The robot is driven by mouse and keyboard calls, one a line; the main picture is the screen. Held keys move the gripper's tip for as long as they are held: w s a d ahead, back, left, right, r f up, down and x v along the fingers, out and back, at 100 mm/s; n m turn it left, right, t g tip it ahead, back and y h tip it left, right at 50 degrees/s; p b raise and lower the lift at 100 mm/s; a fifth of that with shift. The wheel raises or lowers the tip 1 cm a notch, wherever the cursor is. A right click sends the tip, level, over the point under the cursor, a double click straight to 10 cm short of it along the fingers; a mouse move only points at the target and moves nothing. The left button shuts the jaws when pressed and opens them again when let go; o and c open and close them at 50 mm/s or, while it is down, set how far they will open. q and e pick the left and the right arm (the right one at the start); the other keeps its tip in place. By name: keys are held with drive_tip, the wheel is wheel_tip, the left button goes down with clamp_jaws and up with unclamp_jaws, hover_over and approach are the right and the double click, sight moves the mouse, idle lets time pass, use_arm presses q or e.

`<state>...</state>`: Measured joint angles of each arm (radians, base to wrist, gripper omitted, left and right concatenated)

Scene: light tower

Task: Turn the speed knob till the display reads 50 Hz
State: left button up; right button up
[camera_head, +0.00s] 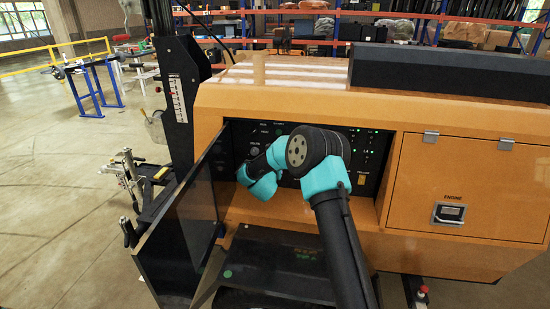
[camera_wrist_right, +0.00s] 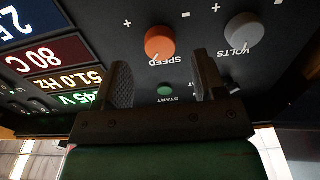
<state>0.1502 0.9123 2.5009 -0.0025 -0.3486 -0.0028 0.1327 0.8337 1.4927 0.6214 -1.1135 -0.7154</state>
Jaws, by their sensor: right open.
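The orange speed knob (camera_wrist_right: 160,42) sits on the black control panel, marked with a plus and a minus, in the right wrist view. The yellow frequency display (camera_wrist_right: 68,80) appears upside down there and reads 51.0 Hz. My right gripper (camera_wrist_right: 160,72) is open, with one finger on each side of the space just below the knob in the picture. The fingers look apart from the knob, and nothing is between them but the panel behind. In the head view my right arm reaches into the panel recess (camera_head: 371,148), and its jaws are hidden. My left gripper is not in view.
A grey volts knob (camera_wrist_right: 243,30) and a green start button (camera_wrist_right: 165,91) are close to the fingers. A red display (camera_wrist_right: 48,56) reads 80 C. The dark open panel door (camera_head: 178,240) stands left of my arm. The orange housing (camera_head: 470,180) surrounds the recess.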

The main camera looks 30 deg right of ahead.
drive_tip(key=shift+x, duration=1.95)
drive_tip(key=c, duration=0.9)
